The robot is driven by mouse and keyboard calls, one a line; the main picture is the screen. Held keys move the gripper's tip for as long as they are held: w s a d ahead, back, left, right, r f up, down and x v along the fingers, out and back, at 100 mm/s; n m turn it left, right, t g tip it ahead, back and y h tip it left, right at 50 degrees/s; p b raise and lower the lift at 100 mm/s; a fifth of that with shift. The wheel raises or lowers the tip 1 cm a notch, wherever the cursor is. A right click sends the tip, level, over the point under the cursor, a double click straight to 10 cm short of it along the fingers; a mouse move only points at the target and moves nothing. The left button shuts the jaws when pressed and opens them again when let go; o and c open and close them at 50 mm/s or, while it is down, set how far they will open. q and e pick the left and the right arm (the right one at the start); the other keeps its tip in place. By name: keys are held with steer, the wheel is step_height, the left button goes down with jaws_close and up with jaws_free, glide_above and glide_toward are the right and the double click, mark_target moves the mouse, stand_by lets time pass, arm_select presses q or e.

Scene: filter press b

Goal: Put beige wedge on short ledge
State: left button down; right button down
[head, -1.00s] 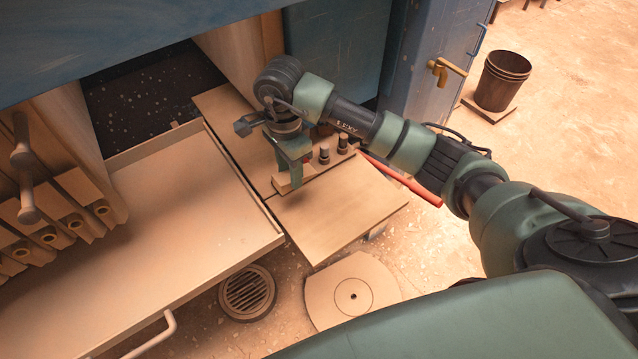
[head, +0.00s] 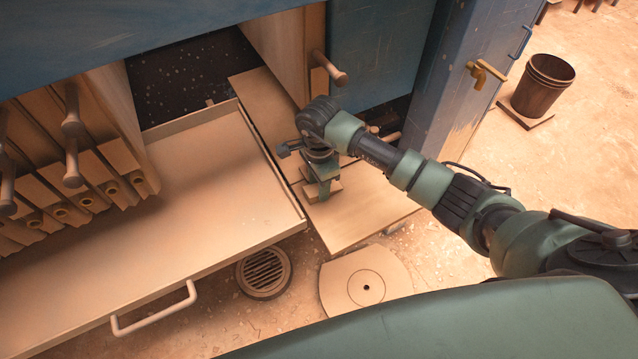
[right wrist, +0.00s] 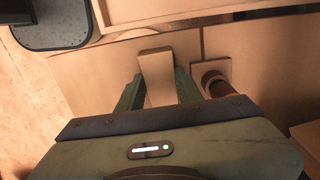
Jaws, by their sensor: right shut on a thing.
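My right gripper (head: 322,188) is shut on the beige wedge (head: 333,187), over the flat beige board beside the large tray. In the right wrist view the wedge (right wrist: 157,78) sits between the two green fingers of the gripper (right wrist: 158,92), its narrow length pointing away from the wrist. I cannot tell whether the wedge touches the surface under it. The flat board (head: 365,210) has a narrower board (head: 268,105) behind it; I cannot tell for certain which surface is the short ledge. My left gripper is not in view.
The large tray (head: 215,185) with a raised rim lies left of the gripper. Upright plates with handles (head: 72,150) stand at the left. A round-based handle (right wrist: 212,82) shows right of the wedge. A drain grate (head: 264,272) and round cover (head: 365,285) lie on the floor.

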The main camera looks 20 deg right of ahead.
steer(key=shift+f, duration=0.2)
steer(key=c, duration=1.2)
jaws_free()
steer(key=shift+c, duration=0.2)
steer(key=shift+r, duration=0.2)
step_height(320, 180, up, 12)
steer(key=b, duration=0.2)
